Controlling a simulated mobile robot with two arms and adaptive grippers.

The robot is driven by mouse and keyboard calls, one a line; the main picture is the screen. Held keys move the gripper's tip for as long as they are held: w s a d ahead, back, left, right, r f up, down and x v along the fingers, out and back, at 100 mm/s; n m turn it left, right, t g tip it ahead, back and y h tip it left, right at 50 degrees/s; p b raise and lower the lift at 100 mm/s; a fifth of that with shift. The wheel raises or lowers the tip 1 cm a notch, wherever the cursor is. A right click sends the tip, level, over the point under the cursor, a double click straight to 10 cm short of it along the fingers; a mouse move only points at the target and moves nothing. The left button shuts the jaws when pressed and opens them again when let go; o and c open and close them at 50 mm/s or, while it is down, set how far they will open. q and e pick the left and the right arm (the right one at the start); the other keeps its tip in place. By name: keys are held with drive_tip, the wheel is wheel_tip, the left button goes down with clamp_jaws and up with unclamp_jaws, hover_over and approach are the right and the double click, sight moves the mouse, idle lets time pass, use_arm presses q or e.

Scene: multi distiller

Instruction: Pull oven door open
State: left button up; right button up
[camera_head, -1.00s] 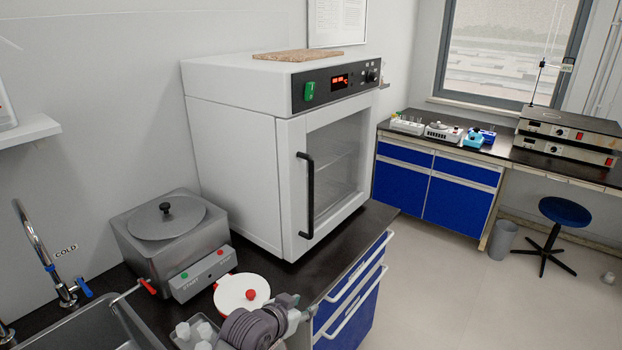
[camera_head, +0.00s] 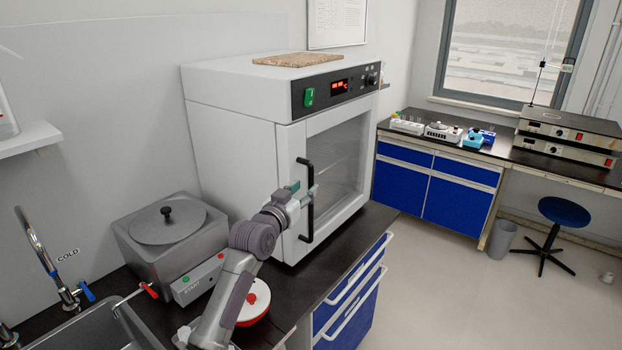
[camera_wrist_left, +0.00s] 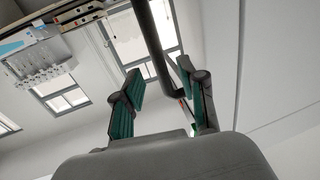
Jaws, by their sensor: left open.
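The white oven (camera_head: 232,150) stands on the dark counter. Its glazed door (camera_head: 335,165) is closed. The black vertical door handle (camera_head: 308,215) is on the left side of the door. My left gripper (camera_head: 303,190) is at the handle's middle, with its fingers open. In the left wrist view the handle (camera_wrist_left: 150,40) runs down between the two green-padded fingers of the left gripper (camera_wrist_left: 158,95), and no clear grip on it shows. My right gripper is not in view.
Blue drawers (camera_head: 350,300) are under the counter. Open floor (camera_head: 450,290) lies to the right of the oven.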

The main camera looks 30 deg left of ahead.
sight(309, 184)
use_arm(q)
drive_tip(key=shift+w+a+p, duration=0.15)
drive_tip(key=shift+w, duration=0.95)
drive_tip(key=shift+w+a+p, duration=0.15)
drive_tip(key=shift+w, duration=0.95)
drive_tip(key=shift+c, duration=0.2)
clamp_jaws()
